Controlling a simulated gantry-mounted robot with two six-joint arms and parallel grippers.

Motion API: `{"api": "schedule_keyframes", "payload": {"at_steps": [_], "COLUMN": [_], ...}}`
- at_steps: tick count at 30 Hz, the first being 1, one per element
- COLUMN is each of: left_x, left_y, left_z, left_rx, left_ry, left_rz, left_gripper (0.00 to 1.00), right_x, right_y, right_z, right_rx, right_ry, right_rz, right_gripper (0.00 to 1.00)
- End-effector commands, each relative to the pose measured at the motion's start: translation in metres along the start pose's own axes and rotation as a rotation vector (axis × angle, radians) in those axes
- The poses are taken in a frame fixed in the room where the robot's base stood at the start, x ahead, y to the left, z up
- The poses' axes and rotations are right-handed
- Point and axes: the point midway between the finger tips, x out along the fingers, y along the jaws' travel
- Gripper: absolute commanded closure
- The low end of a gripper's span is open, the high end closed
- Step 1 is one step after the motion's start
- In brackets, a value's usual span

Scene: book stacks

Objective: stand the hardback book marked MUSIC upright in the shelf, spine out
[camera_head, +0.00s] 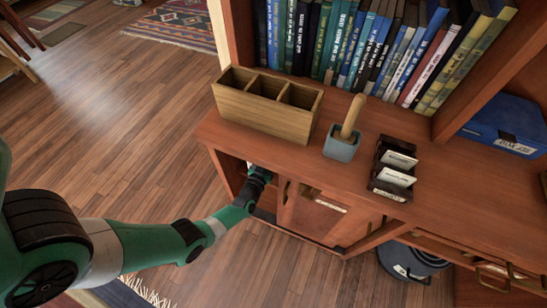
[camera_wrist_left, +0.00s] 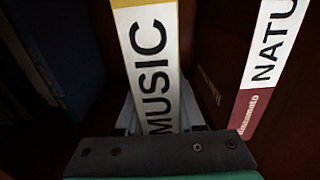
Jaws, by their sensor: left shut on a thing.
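The MUSIC book (camera_wrist_left: 150,40) fills the middle of the left wrist view, its white spine with black letters and a yellow band facing me. It stands roughly upright. My left gripper (camera_wrist_left: 160,118) is shut on it, a finger showing at each side of the lower spine. In the head view my left arm reaches into a low open compartment (camera_head: 228,170) of the wooden cabinet, and the fingertips are hidden there. The book's base and back are hidden, so I cannot tell whether it touches the compartment floor. My right gripper is in neither view.
A white and red book marked NATU (camera_wrist_left: 268,60) leans at the right of the MUSIC book, with a gap between. Dark books (camera_wrist_left: 45,55) stand at the left. On the countertop are a wooden divided box (camera_head: 265,108), a pestle in a grey pot (camera_head: 341,148) and a card holder (camera_head: 392,170).

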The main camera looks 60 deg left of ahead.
Motion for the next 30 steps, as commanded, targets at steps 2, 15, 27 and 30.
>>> {"api": "schedule_keyframes", "payload": {"at_steps": [2,15,27,30], "left_x": [0.002,0.013,0.012,0.012], "left_y": [0.000,0.000,0.000,0.000], "left_z": [-0.002,0.032,0.037,0.037], "left_rx": [0.000,0.000,0.000,0.000], "left_ry": [0.005,0.005,0.000,0.000], "left_rz": [-0.001,0.000,-0.001,-0.001], "left_gripper": [1.00,1.00,0.33,0.33], "right_x": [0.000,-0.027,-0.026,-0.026], "right_y": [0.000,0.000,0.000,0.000], "right_z": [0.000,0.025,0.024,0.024], "right_rx": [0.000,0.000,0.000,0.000], "right_ry": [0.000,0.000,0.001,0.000], "right_rz": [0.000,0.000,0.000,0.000], "right_gripper": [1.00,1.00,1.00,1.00]}}
